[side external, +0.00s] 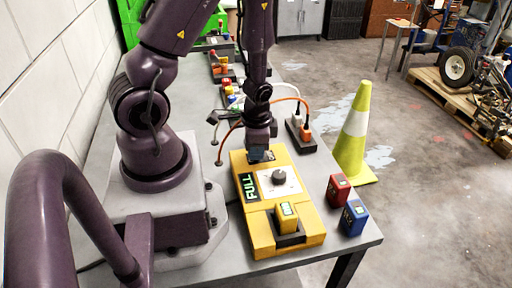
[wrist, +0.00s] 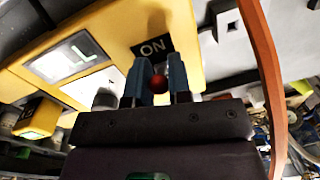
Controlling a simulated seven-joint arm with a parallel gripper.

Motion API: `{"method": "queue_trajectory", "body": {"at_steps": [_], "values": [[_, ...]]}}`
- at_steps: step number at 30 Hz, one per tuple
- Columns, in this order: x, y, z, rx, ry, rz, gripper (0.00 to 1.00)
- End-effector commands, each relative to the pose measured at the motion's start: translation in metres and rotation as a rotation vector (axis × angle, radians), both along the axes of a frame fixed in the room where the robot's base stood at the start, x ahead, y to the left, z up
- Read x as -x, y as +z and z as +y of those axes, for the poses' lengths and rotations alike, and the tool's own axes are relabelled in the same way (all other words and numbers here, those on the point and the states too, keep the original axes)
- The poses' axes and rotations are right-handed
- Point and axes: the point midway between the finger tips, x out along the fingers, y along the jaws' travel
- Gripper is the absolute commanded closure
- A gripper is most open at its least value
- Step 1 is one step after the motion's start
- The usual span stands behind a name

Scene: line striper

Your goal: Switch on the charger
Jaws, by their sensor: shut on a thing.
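The yellow charger (side external: 256,226) lies on the grey table; its body also fills much of the wrist view (wrist: 187,50). Its display (side external: 250,187) reads FULL. A dark round knob (side external: 279,176) sits on a pale plate on its top. A yellow battery (side external: 288,213) with a green lit face stands in its front slot. My gripper (side external: 261,153) is down at the charger's far end. In the wrist view its fingers (wrist: 158,76) are closed around a small red-tipped switch (wrist: 159,84), just below the ON label (wrist: 152,47). The switch's base is hidden.
A red battery (side external: 339,187) and a blue battery (side external: 353,218) stand right of the charger near the table edge. A dark power strip (side external: 301,134) with an orange plug and cable lies beyond. A yellow-green cone (side external: 354,140) stands on the floor at right.

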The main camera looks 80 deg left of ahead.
Motion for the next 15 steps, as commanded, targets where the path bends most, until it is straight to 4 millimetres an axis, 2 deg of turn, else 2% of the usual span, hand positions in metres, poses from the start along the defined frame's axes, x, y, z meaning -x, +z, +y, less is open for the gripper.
{"method": "queue_trajectory", "body": {"at_steps": [1,3,4,15], "values": [[0.0012,-0.0002,-0.0001,0.001,0.001,0.004,0.77],[0.0013,-0.0002,-0.0002,0.001,0.001,0.004,0.60],[0.0012,-0.0002,-0.0001,0.001,0.001,0.004,0.59],[0.0001,0.0050,-0.0003,0.000,0.001,0.001,0.59]]}}
